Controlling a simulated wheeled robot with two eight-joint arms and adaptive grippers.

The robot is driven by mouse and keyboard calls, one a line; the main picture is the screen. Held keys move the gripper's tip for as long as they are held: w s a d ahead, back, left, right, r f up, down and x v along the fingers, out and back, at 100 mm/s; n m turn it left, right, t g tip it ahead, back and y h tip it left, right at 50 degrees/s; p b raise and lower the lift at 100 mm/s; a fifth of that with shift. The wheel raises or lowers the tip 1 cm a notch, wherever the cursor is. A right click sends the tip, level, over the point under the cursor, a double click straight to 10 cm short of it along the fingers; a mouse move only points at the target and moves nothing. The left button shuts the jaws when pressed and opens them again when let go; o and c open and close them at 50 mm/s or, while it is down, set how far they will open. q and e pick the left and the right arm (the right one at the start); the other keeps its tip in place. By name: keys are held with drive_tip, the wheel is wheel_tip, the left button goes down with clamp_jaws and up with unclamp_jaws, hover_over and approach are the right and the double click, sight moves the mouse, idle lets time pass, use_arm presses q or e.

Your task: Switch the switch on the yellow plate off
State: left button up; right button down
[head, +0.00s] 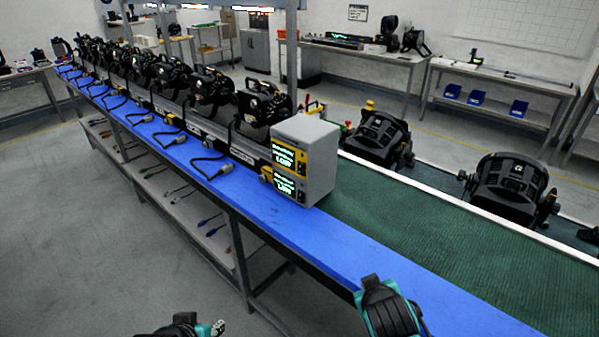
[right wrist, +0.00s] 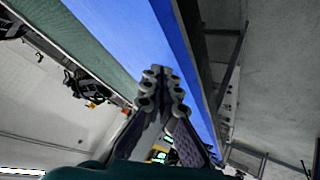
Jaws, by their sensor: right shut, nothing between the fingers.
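A grey box (head: 318,150) stands on the blue strip of the bench. Its front has a yellow plate (head: 281,148) with a lit green display and a small dark switch (head: 301,168) at its right; the switch's position is too small to tell. A second lit display with a dark switch sits below. My right gripper (right wrist: 162,75) is shut and empty, fingertips together above the blue strip. In the head view my right arm shows at bottom right, well short of the box. My left gripper (head: 216,327) is at the bottom edge, mostly cut off, away from the box.
Several black par cans (head: 262,105) line the bench behind and left of the box, with cables on the blue strip (head: 300,225). More par cans (head: 510,187) stand beyond the green belt (head: 400,220). The blue strip in front of the box is clear.

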drive_tip(key=w+a+r+n+t+h+p, duration=0.15)
drive_tip(key=w+a+r+n+t, duration=0.35)
drive_tip(key=w, duration=0.5)
drive_tip(key=w+a+r+n+t+y+p, duration=0.1)
drive_tip(key=w+a+r+n, duration=0.1)
drive_tip(key=a, duration=0.4)
drive_tip(key=w+a+r+n+t+y, duration=0.2)
drive_tip(key=w+a+r+n, duration=0.1)
drive_tip(key=a+n, duration=0.3)
drive_tip(key=shift+w+a+r+n+p, duration=0.25)
drive_tip(key=shift+r+n+p, duration=0.15)
drive_tip(key=shift+r, duration=0.1)
drive_tip(key=shift+w+y, duration=0.1)
drive_tip(key=shift+y, duration=0.15)
drive_tip(key=b, duration=0.3)
approach(300, 169)
drive_tip(key=w+a+f, duration=0.2)
drive_tip(key=a, duration=0.1)
drive_tip(key=shift+w+d+f+b, duration=0.15)
drive_tip(key=shift+w+d, duration=0.25)
drive_tip(key=shift+w, duration=0.25)
drive_tip(key=shift+w+d+f+b, duration=0.1)
drive_tip(key=shift+w+d+b, duration=0.1)
drive_tip(key=shift+w+d, duration=0.35)
drive_tip(key=shift+w+d+b, duration=0.15)
drive_tip(key=shift+w+d, duration=0.15)
drive_tip(key=shift+w, duration=0.4)
